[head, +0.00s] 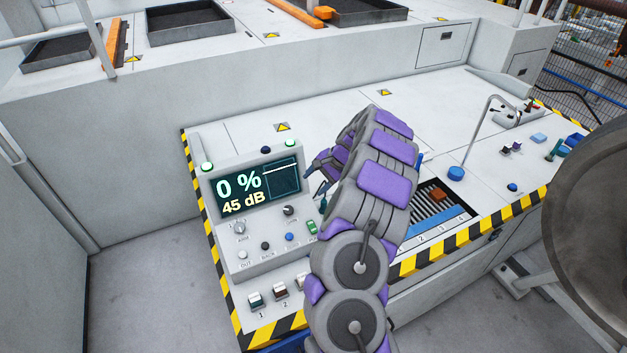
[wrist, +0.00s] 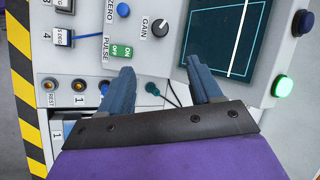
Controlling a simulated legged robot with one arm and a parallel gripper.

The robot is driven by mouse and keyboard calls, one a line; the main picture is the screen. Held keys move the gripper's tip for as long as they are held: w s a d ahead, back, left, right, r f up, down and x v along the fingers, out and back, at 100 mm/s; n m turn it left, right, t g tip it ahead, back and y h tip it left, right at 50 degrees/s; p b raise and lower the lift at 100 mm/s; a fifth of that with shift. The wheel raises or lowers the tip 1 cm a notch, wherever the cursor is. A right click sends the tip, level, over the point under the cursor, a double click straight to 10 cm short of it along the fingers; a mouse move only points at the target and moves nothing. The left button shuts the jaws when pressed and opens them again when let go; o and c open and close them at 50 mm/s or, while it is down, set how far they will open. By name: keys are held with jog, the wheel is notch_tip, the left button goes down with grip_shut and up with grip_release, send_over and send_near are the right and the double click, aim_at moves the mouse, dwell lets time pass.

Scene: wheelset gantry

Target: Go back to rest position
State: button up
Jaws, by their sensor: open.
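My gripper (head: 318,180) is in front of the right side of the grey control console (head: 250,262) in the head view, with my purple and grey arm bent above it. In the wrist view my gripper (wrist: 157,66) has its two blue-grey fingers spread apart with nothing between them. The fingertips are over the console face, near the green ON/OFF pulse switch (wrist: 121,50) and the black gain knob (wrist: 159,25). I cannot tell whether they touch the panel. The console screen (head: 258,188) reads 0 % and 45 dB.
Yellow-black striped edges (head: 440,262) border the bench. A slotted tray with a brown block (head: 438,194) and a thin bent stand on a blue base (head: 456,173) are right of my arm. A large metal disc (head: 590,215) stands at the far right. Floor (head: 150,270) at left is clear.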

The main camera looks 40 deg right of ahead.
jog(key=s+a+r+n+g+y+b, duration=0.1)
jog(key=a+r+n, duration=0.4)
jog(key=a, duration=0.7)
jog(key=s+a+r+n+g+y+b, duration=0.15)
jog(key=a+r, duration=0.45)
jog(key=a, duration=0.7)
jog(key=s+a+r+n+g+h, duration=0.25)
jog(key=s+a+n, duration=0.25)
jog(key=s+a, duration=0.5)
jog(key=s+a+f+n+h+b, duration=0.1)
jog(key=s+n+h, duration=0.1)
jog(key=s, duration=1)
jog(key=s+f+n+g+h+b, duration=0.1)
jog(key=s+n, duration=0.1)
jog(key=s, duration=1.1)
jog(key=shift+a+f+g+h+b, duration=0.25)
jog(key=shift+a+g+h+b, duration=0.05)
jog(key=shift+a+h+b, duration=0.1)
jog(key=shift+s+d+n, duration=0.1)
jog(key=shift+d+n, duration=0.05)
jog(key=shift+n, duration=0.1)
